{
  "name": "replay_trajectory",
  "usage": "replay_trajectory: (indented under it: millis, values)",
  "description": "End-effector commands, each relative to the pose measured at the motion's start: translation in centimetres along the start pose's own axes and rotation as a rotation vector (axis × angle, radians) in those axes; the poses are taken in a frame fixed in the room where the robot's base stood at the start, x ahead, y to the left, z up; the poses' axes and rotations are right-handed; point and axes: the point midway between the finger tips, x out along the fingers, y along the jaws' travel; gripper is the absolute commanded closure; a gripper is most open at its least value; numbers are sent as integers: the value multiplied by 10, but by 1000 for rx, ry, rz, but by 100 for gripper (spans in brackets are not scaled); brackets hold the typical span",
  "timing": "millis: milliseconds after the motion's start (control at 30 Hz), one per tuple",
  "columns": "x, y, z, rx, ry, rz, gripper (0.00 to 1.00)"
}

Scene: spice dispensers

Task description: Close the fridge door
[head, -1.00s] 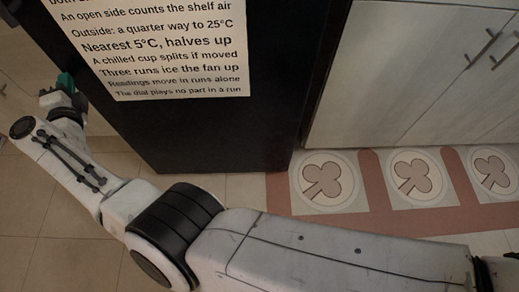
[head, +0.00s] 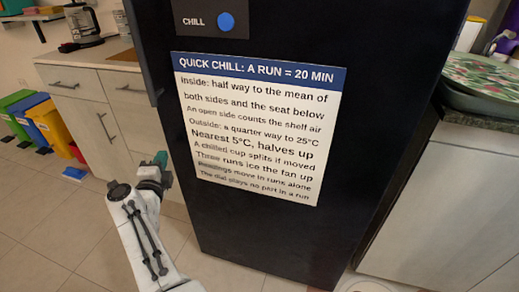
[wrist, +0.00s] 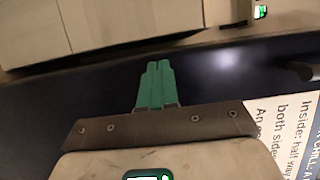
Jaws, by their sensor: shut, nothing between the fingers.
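The black fridge door (head: 262,235) fills the middle of the head view and carries a white and blue notice (head: 255,130). No fridge interior shows; I cannot tell from here whether the door is fully shut. My gripper (head: 161,158) is just left of the door's left edge, below a dark part sticking out there. In the wrist view its green fingers (wrist: 157,68) are together and empty. They point across a dark surface, likely the door (wrist: 50,115), with the notice (wrist: 296,125) at the right. Contact with the door cannot be told.
A blue knob (head: 226,21) marked CHILL is above the notice. Pale cabinets (head: 92,110) stand behind on the left, with yellow, blue and green bins (head: 55,125) beyond. A counter with a patterned tray (head: 485,82) is on the right. Tiled floor (head: 225,275) lies in front.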

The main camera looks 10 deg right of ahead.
Motion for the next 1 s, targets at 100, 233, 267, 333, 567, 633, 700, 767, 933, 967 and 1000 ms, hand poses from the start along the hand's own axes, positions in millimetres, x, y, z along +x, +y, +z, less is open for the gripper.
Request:
replay_trajectory:
  millis: [100,233,267,333,567,633,700,767,933,967,1000]
  values:
    - [-15,-3,8,-1,-6,2,100]
    - [-33,-2,15,-2,-6,3,100]
    - [-37,-1,17,-2,-7,3,100]
    - [-48,-2,22,-2,-8,3,100]
    - [-82,1,35,-3,-8,3,100]
    - [-88,1,37,-2,-6,3,100]
    - [-92,2,38,-2,-5,3,100]
    - [-94,2,39,-2,-5,4,100]
    - [-94,4,37,-7,-6,0,100]
    - [-90,4,32,-16,-12,-10,100]
    - [-83,3,24,-34,-26,-29,100]
